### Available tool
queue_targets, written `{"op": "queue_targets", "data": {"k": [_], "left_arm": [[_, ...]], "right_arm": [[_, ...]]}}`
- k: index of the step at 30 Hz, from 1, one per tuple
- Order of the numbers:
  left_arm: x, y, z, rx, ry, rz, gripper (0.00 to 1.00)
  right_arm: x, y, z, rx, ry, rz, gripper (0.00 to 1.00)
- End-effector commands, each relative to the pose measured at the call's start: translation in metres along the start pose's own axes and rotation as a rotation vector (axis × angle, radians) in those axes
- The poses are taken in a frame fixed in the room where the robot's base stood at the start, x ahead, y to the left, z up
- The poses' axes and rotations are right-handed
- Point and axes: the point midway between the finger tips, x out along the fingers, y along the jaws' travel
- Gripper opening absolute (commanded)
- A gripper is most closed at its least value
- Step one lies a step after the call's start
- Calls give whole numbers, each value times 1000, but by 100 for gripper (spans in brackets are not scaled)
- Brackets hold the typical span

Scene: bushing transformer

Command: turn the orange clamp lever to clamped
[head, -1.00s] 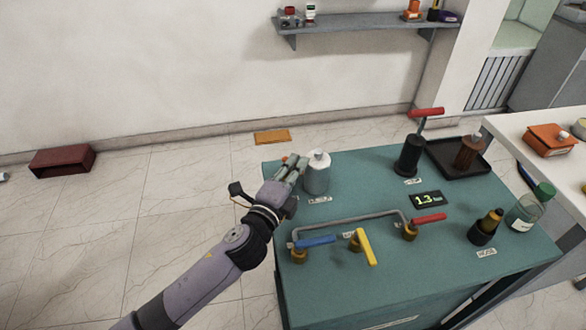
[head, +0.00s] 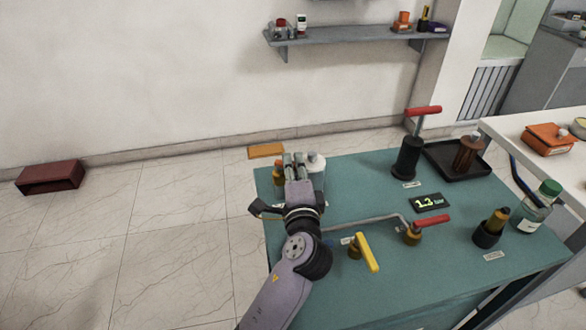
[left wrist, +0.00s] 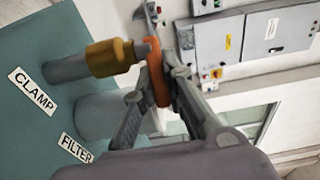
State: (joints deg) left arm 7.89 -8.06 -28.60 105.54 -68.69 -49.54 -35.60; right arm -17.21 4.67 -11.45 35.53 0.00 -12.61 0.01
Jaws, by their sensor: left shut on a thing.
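The orange clamp lever (left wrist: 159,78) shows in the left wrist view between the fingers of my left gripper (left wrist: 160,68), which is shut on it. The lever meets the end of a grey post with a brass collar (left wrist: 109,57), beside the "CLAMP" label (left wrist: 34,92). In the head view my left gripper (head: 294,160) is at the table's back left corner, just right of the brass collar (head: 279,178). There the gripper hides most of the lever. My right gripper is out of view.
A white-topped filter canister (head: 317,167) stands close to the right of the gripper. On the teal table (head: 345,290) are a yellow lever (head: 368,252), a red lever (head: 431,221), a gauge display (head: 429,202) and a black post (head: 407,158). My left arm hides part of the pipe.

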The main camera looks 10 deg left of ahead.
Motion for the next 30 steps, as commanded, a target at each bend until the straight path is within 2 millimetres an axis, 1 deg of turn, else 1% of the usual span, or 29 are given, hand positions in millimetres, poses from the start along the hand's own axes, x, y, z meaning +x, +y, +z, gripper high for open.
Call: {"op": "queue_targets", "data": {"k": [9, 10, 19, 27, 30], "left_arm": [[0, 2, 0, -1, -1, 4, 0], [0, 2, 0, -1, 0, 4, 11], [0, 1, 0, 0, 0, 2, 31], [0, 0, 0, 0, 0, 0, 32], [-4, 1, 0, -1, 0, 1, 32]], "right_arm": [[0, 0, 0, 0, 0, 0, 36], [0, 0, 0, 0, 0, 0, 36], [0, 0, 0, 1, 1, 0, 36], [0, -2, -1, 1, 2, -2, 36], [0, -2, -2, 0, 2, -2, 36]]}}
